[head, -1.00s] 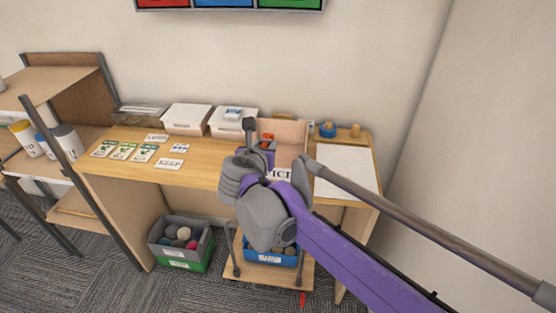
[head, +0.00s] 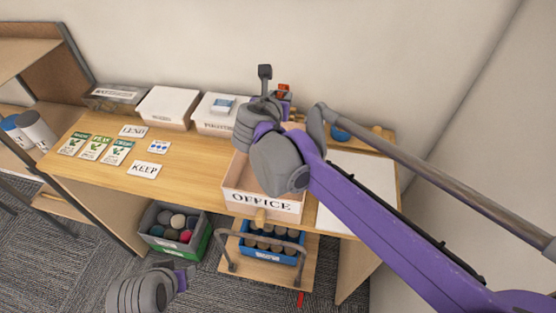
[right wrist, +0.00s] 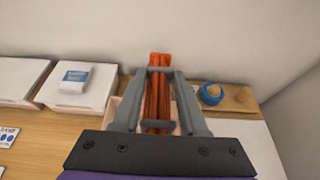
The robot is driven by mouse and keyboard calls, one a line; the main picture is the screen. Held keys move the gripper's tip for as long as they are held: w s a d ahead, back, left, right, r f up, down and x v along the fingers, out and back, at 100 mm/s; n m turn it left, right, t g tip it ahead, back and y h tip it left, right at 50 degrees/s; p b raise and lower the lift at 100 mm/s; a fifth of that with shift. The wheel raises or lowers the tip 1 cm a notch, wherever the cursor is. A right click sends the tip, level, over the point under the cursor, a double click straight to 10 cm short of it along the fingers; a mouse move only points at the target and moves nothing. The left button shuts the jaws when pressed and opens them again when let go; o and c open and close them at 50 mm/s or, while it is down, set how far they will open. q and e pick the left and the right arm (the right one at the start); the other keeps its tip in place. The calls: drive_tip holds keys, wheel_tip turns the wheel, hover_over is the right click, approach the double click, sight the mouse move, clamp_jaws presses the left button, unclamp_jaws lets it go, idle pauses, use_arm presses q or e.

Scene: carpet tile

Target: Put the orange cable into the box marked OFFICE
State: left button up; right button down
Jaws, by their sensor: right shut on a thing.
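The orange cable (right wrist: 158,95) is a bundle between the fingers of my right gripper (right wrist: 160,72), which is shut on it. In the head view the right gripper (head: 279,97) is raised near the back of the OFFICE box, and a bit of orange cable (head: 284,87) shows there. The OFFICE box (head: 262,203) is a pale open box at the desk's front edge, its label facing me. My right arm hides part of its inside and right side. My left gripper (head: 181,279) is low at the bottom left, apart from the desk; its jaws are unclear.
Lidded white boxes (head: 168,107) stand along the wall. Seed packets (head: 97,147) and KEEP (head: 144,169) and LEND (head: 132,131) cards lie on the desk left. A white sheet (head: 360,190) and a blue roll (head: 340,133) are right. Bins (head: 152,218) stand below.

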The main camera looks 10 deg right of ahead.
wheel_tip(320, 180, down, 10)
drive_tip(key=shift+s+r+b, duration=0.15)
drive_tip(key=shift+b, duration=0.2)
drive_tip(key=shift+c, duration=2.2)
unclamp_jaws()
drive_tip(key=v, duration=1.2)
